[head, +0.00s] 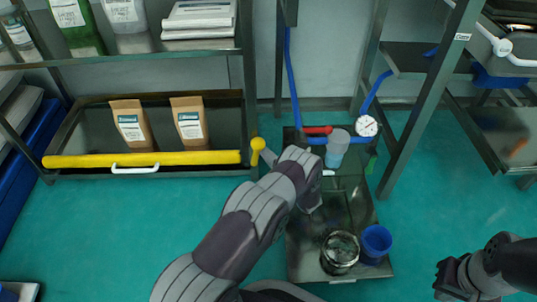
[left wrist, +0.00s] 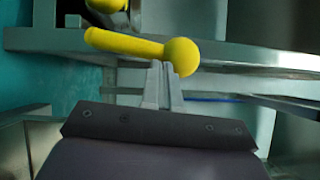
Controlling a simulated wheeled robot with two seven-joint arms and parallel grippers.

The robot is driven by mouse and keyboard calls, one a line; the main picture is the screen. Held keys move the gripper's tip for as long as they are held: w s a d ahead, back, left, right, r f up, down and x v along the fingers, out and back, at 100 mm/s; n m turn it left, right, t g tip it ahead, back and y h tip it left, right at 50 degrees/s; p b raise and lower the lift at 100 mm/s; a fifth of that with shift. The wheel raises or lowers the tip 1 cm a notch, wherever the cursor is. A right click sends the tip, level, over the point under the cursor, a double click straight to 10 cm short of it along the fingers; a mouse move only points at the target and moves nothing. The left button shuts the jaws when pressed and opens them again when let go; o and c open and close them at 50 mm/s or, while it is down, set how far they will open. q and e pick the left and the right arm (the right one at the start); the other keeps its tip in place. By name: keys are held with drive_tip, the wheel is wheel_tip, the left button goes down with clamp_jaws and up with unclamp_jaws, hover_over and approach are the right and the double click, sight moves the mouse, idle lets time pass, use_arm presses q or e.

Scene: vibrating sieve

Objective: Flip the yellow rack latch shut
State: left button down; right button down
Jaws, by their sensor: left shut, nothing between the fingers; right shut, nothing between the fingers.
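The yellow rack latch (head: 258,145) is a short lever with a round knob, at the right end of the rack's lower shelf in the head view. In the left wrist view the latch (left wrist: 128,43) lies nearly level, with its ball end to the right. My left gripper (head: 268,157) is shut and empty, just right of the latch. In the left wrist view its fingertips (left wrist: 160,66) are at the lever beside the ball; I cannot tell whether they touch. My right gripper (head: 445,280) is at the lower right, shut and empty, far from the latch.
A yellow bar (head: 190,158) runs along the front of the lower shelf, which holds two brown bags (head: 133,125). The green floor is open at lower left.

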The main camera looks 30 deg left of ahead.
sight(257, 148)
use_arm(q)
drive_tip(key=a+r+n+p, duration=0.1)
drive_tip(key=p, duration=0.1)
drive_tip(key=s+a+r+n+h+p, duration=0.1)
drive_tip(key=p, duration=0.2)
drive_tip(key=shift+s+g, duration=0.1)
drive_tip(key=shift+g, duration=0.2)
drive_tip(key=s+a+f+n+t+h+p, duration=0.2)
drive_tip(key=s+a+f+n+h+p, duration=0.3)
drive_tip(key=a+n+h, duration=0.4)
drive_tip(key=shift+s+f+n+p, duration=0.25)
drive_tip(key=shift+f+n+p, duration=0.2)
drive_tip(key=shift+p, duration=0.65)
drive_tip(key=shift+f, duration=0.1)
drive_tip(key=shift+s, duration=0.1)
